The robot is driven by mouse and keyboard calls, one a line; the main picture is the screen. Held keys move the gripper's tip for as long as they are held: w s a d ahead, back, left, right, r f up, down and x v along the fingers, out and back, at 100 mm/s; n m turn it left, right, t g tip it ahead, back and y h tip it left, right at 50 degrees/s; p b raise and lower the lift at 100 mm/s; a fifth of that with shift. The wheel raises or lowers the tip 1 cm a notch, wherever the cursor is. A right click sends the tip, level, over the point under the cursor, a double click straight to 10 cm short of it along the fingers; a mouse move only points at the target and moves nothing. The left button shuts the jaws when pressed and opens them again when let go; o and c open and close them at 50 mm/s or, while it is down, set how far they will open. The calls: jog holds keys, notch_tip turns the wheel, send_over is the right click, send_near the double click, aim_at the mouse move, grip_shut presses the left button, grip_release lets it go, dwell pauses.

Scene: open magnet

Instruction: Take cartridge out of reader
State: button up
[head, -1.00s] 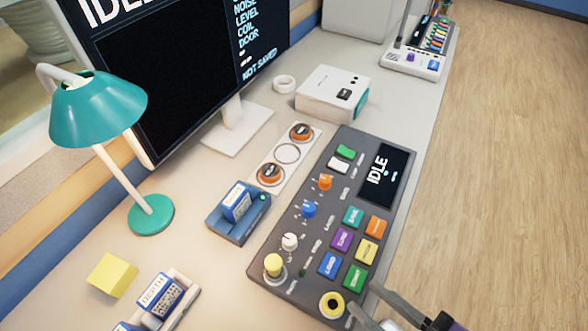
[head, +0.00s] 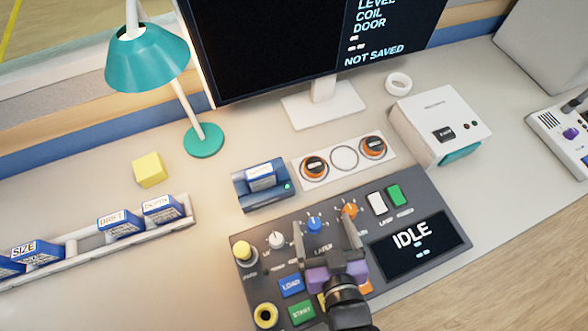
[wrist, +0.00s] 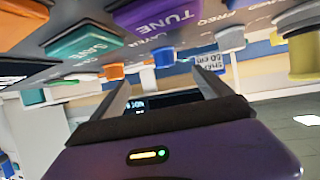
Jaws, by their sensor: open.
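The reader (head: 249,201) is a blue dock behind the left part of the control panel in the head view. A blue cartridge (head: 262,183) with a pale label sits seated in it, and a small green light shows at the reader's right side. My gripper (head: 328,238) is over the middle of the control panel, to the right of and nearer than the reader. Its two fingers are apart with nothing seen between them. In the wrist view, the fingers (wrist: 165,88) also stand apart, close to the panel's buttons.
The dark control panel (head: 412,203) has knobs, coloured buttons and an IDLE screen. A rack (head: 90,252) with several blue cartridges stands at the left. A yellow block (head: 149,169), a teal lamp (head: 204,141), a monitor (head: 270,45) and a white box (head: 425,115) stand around the reader.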

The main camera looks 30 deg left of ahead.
aim_at(262, 177)
jog(key=a+r, duration=0.1)
jog(key=a, duration=0.3)
jog(key=a+r+n+g+y, duration=0.1)
jog(key=a, duration=0.4)
jog(key=w+a+r+n+g+p, duration=0.1)
jog(key=a, duration=0.3)
jog(key=shift+a+r+y, duration=0.15)
jog(key=shift+a+y, duration=0.05)
jog(key=shift+y, duration=0.2)
jog(key=shift+w+a+f+n, duration=0.35)
jog(key=shift+w+a, duration=0.1)
jog(key=shift+a, duration=0.25)
jog(key=shift+p+x, duration=0.6)
jog(key=shift+x, duration=2.45)
jog(key=shift+s+f, duration=0.1)
jog(key=shift+s, duration=0.05)
jog(key=c, duration=1.5)
